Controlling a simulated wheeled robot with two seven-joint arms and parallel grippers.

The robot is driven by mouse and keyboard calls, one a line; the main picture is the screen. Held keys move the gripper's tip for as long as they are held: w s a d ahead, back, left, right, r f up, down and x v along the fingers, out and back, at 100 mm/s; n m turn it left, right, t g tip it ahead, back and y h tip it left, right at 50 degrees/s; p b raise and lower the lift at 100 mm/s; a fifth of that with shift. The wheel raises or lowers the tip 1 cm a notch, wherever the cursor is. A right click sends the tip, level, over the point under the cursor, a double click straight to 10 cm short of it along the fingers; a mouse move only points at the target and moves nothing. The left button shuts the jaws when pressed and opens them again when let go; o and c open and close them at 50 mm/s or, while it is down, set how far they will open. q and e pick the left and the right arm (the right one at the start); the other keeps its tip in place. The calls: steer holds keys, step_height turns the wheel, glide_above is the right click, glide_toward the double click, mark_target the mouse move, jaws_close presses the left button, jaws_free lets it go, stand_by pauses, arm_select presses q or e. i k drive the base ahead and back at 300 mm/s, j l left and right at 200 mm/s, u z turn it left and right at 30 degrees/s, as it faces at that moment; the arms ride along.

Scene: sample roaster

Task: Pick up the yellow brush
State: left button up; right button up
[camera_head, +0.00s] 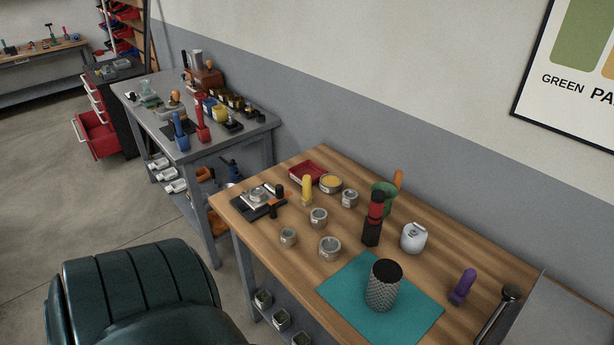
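The yellow brush (306,188) stands upright on the wooden table (340,280), in its far left part. It is small, and its lower end is hard to make out. A similar purple brush-like item (463,287) stands tilted near the table's right end. Neither of my grippers shows in the head view.
Around the yellow brush stand a red tray (307,173), a tin with yellow contents (331,183), several small tins and a black scale (256,203). A teal mat (345,295) bears a dark cylinder (383,287). A dark green padded shape (135,290) fills the lower left.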

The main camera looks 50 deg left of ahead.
mark_target(306, 198)
steer(key=i+l, duration=0.35)
steer(key=l, duration=0.15)
steer(key=u, duration=1.95)
